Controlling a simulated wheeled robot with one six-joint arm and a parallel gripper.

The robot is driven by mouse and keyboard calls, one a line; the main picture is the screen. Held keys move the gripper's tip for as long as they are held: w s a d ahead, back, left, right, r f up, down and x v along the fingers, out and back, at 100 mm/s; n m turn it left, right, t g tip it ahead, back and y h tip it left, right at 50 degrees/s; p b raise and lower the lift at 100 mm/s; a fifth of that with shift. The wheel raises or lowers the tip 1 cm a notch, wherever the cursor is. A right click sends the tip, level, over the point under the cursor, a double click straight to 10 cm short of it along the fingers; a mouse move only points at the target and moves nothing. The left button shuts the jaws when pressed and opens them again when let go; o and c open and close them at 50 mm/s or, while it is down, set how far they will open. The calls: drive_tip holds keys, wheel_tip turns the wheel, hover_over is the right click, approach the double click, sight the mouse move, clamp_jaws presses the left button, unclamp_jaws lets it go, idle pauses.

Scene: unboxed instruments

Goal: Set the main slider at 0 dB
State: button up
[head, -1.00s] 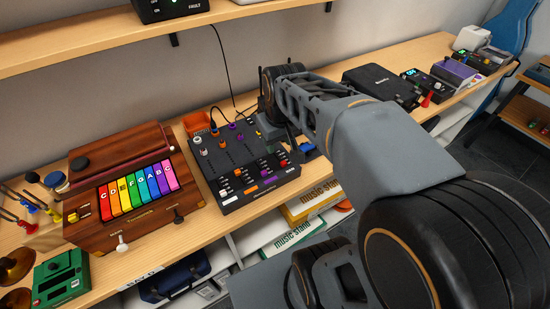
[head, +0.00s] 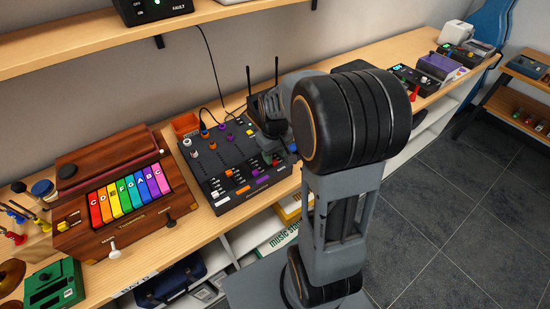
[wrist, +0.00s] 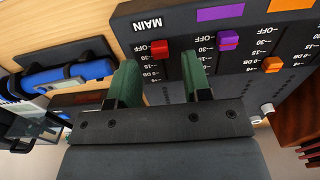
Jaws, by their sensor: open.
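The dark mixer (head: 232,178) lies on the wooden bench, with several sliders and knobs. In the wrist view its MAIN label (wrist: 148,22) appears upside down. The main slider has a red cap (wrist: 159,48), near the OFF end of its scale; the 0 dB mark is lower in that picture. My gripper (wrist: 160,82) is open and empty, its two green fingers on either side of the main slider's column. The red cap looks just beyond the fingertips, with no contact visible. In the head view my gripper is at the mixer's right side, partly hidden by my arm.
A purple slider cap (wrist: 228,38) and an orange one (wrist: 272,64) sit beside the main slider. A wooden instrument with coloured keys (head: 126,190) stands left of the mixer. A blue cylinder (wrist: 68,74) lies near the mixer. A shelf (head: 80,55) overhangs behind.

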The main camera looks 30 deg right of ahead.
sight(275, 163)
drive_tip(key=shift+f, duration=1.3)
drive_tip(key=shift+c, duration=0.3)
clamp_jaws()
